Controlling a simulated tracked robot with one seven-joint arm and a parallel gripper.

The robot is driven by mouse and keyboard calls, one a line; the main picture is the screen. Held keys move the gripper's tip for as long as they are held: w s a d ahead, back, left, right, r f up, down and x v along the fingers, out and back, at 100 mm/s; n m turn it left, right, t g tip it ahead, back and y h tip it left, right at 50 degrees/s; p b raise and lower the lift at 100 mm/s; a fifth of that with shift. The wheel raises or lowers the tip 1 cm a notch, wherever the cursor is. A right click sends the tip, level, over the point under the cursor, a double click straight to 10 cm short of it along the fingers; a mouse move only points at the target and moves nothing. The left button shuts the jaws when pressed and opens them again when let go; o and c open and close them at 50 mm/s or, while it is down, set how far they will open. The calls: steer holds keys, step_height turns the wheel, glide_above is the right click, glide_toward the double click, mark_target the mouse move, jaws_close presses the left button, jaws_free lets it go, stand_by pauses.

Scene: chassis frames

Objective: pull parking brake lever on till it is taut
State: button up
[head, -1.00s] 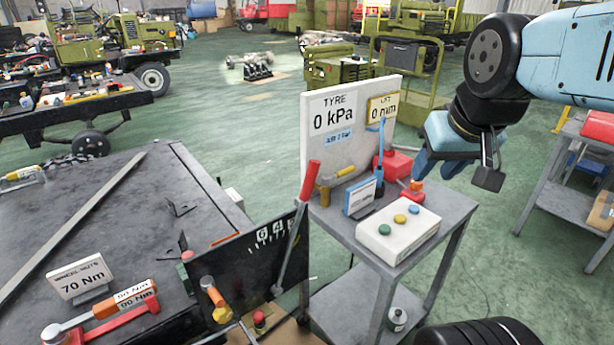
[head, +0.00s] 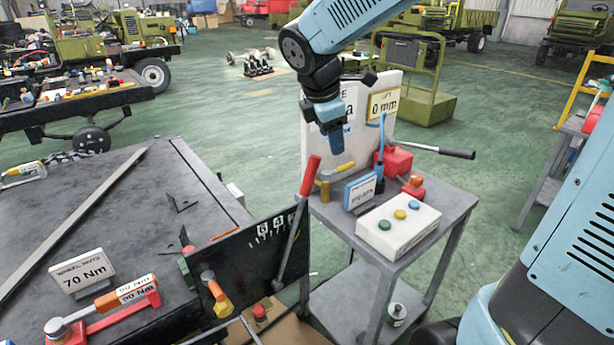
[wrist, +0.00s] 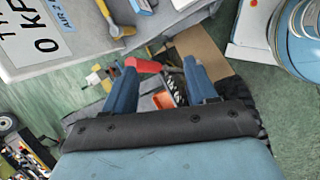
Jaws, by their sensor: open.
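The parking brake lever (head: 295,225) stands tilted at the side of a black panel (head: 250,262) with white numbers. It has a red grip (head: 311,174) on top and a grey shaft. My gripper (head: 336,150) points down, a little above and to the right of the red grip in the head view, in front of the white board. In the wrist view, my gripper (wrist: 160,86) is open, and the red grip (wrist: 144,65) shows between and beyond its two blue fingers. The fingers seem apart from it. The lever's lower shaft is unclear in the wrist view.
A grey trolley (head: 456,207) right of the lever carries a white button box (head: 397,226), a red jack (head: 395,160), a yellow-handled tool (head: 335,172) and the white display board (head: 385,125). A dark bench (head: 130,215) stands left, with a torque wrench (head: 105,305).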

mark_target(308, 171)
steer(key=w+a+f+n, duration=0.3)
steer(key=w+a+n, duration=0.1)
steer(key=a+n, duration=0.25)
steer(key=x, duration=1.3)
steer(key=shift+f, duration=0.4)
steer(key=shift+c, duration=0.5)
jaws_close()
